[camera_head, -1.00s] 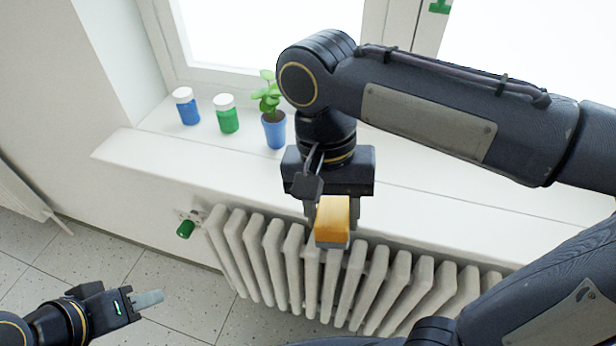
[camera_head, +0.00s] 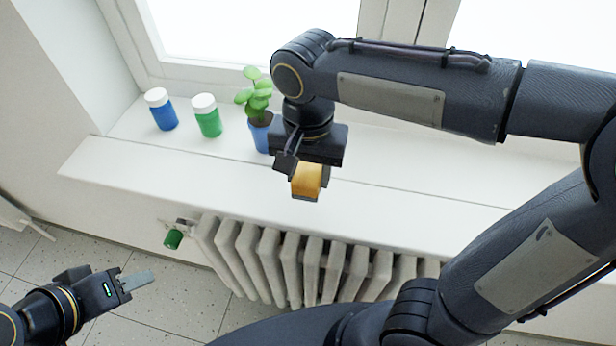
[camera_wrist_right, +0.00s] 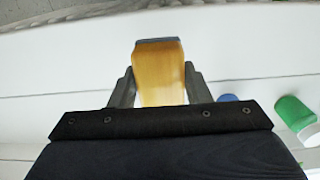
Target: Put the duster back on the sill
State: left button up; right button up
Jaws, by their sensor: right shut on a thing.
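The duster (camera_head: 307,180) has a yellow-brown wooden body with a dark grey layer at its end. My right gripper (camera_head: 308,172) is shut on it. In the head view the duster shows against the front part of the white sill (camera_head: 390,205); whether it touches the sill I cannot tell. In the right wrist view the duster (camera_wrist_right: 158,72) sits between the two grey fingers. My left gripper (camera_head: 137,282) is low at the left, away from the sill, with its fingers seen from the side; its opening cannot be made out.
A blue jar (camera_head: 162,112), a green jar (camera_head: 207,118) and a plant in a blue pot (camera_head: 258,130) stand on the sill, left of my right gripper. The sill right of it looks clear, partly behind my arm. A radiator (camera_head: 290,262) with a green valve knob (camera_head: 173,239) is below.

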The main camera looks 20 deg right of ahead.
aim_at(308, 172)
jog(key=shift+w+d+f, duration=0.15)
jog(key=shift+w+f, duration=0.35)
jog(key=shift+f, duration=0.15)
jog(key=shift+w+d+f, duration=0.15)
jog(key=shift+w+f, duration=0.3)
jog(key=shift+f, duration=0.15)
jog(key=shift+w+d+f, duration=0.1)
jog(key=shift+w+f, duration=0.05)
jog(key=shift+f, duration=0.8)
jog(key=shift+w+f, duration=0.15)
jog(key=shift+f, duration=0.8)
jog(key=shift+f, duration=0.15)
jog(key=o, duration=0.9)
